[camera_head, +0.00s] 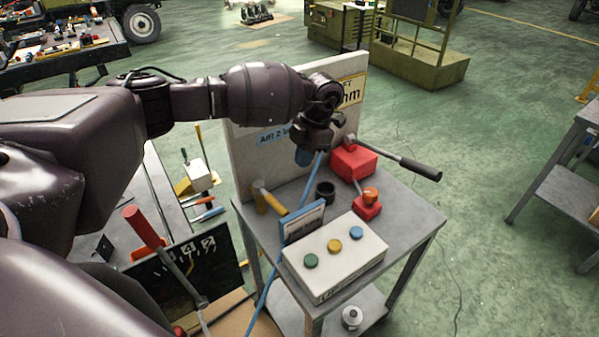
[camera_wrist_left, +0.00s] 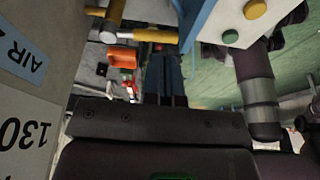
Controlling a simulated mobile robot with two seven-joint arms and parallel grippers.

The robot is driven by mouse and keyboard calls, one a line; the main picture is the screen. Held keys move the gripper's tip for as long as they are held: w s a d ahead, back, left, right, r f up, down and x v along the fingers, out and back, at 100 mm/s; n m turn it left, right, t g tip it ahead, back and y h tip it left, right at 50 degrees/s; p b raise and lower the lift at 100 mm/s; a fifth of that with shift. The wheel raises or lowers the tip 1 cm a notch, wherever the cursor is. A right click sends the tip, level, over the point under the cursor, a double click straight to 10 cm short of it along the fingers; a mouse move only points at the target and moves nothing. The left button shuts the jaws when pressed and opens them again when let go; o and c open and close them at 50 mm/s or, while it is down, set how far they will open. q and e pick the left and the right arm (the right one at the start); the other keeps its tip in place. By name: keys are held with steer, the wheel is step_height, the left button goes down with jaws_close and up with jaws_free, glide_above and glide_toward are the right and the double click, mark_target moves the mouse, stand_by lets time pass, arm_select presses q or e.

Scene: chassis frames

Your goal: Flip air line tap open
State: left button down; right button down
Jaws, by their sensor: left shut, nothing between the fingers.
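The air line tap (camera_head: 271,199) has a yellow body and a yellow lever at the left rear of the small grey table, beside the upright board. Its lever slants toward the lower right in the head view. The tap also shows in the left wrist view (camera_wrist_left: 155,34), with the lever crossing sideways above the fingertips. My left gripper (camera_head: 303,158) is shut and empty, pointing down in front of the board, to the right of the tap. Its dark blue fingers show in the left wrist view (camera_wrist_left: 165,75). They look apart from the lever, though depth is unclear. My right gripper is out of view.
A button box (camera_head: 335,258) with green, yellow and blue buttons stands at the table's front. A red block (camera_head: 353,162) with a long lever, a red-orange button (camera_head: 369,197) and a black cup (camera_head: 325,192) stand behind it. A blue hose (camera_head: 268,285) runs down the front.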

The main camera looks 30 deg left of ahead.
mark_target(272, 201)
arm_select(q)
steer(key=s+a+f+n+b, duration=0.1)
steer(key=s+a+f, duration=0.2)
steer(key=f, duration=0.6)
steer(key=shift+s+f, duration=0.2)
steer(key=shift+s, duration=0.45)
stand_by(0.4)
